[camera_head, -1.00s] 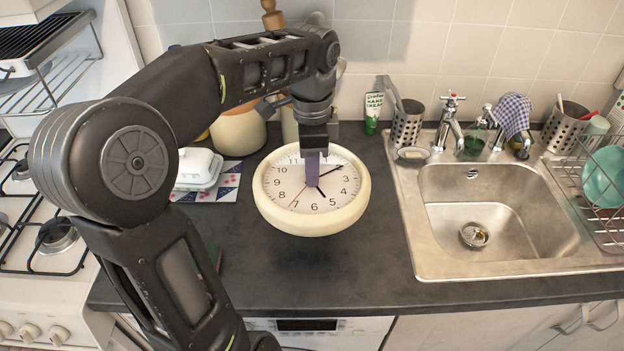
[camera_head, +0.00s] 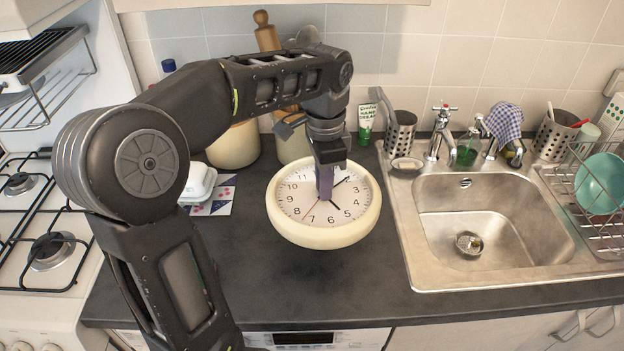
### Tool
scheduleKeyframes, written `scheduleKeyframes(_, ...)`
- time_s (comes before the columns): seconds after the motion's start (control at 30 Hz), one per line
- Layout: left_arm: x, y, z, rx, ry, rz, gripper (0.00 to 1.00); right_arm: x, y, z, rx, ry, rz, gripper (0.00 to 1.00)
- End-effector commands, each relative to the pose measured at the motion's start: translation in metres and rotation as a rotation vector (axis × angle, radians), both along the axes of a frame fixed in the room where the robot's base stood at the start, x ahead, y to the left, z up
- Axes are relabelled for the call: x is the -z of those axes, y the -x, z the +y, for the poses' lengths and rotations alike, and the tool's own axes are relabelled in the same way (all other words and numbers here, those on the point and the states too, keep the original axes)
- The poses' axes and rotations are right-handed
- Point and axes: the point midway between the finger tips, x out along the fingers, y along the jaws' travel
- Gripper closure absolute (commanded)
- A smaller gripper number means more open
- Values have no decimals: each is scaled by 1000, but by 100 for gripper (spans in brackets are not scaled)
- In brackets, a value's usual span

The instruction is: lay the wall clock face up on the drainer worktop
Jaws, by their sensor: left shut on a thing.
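The wall clock (camera_head: 349,213) has a cream rim and a white face with black numerals, and it faces up. My left gripper (camera_head: 325,190) comes down over the clock from above and is shut on it. Its purple fingers cover part of the face near the centre, and the exact grip point is hard to see. The clock is over the dark worktop (camera_head: 290,285), left of the sink. I cannot tell for sure if its underside touches the worktop. My right gripper is not in view.
The steel sink (camera_head: 480,215) and a dish rack with a teal bowl (camera_head: 600,184) are at the right. A white butter dish (camera_head: 198,182), canisters and a green-white tube (camera_head: 366,125) stand behind. The hob (camera_head: 40,215) is at the left. The front worktop is clear.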

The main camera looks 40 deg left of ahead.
Motion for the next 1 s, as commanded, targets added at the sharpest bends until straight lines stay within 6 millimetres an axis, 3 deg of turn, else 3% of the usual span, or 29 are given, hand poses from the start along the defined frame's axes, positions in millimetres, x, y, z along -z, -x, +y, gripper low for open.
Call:
scheduleKeyframes(0.3,31,-55,-66,-316,7,6,100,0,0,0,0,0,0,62)
scheduleKeyframes(0.6,57,-87,-125,-579,-4,6,100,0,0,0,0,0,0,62)
scheduleKeyframes(0.77,62,-92,-138,-639,-6,4,100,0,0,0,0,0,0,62)
scheduleKeyframes(1.0,63,-93,-140,-651,-7,4,100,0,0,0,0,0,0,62)
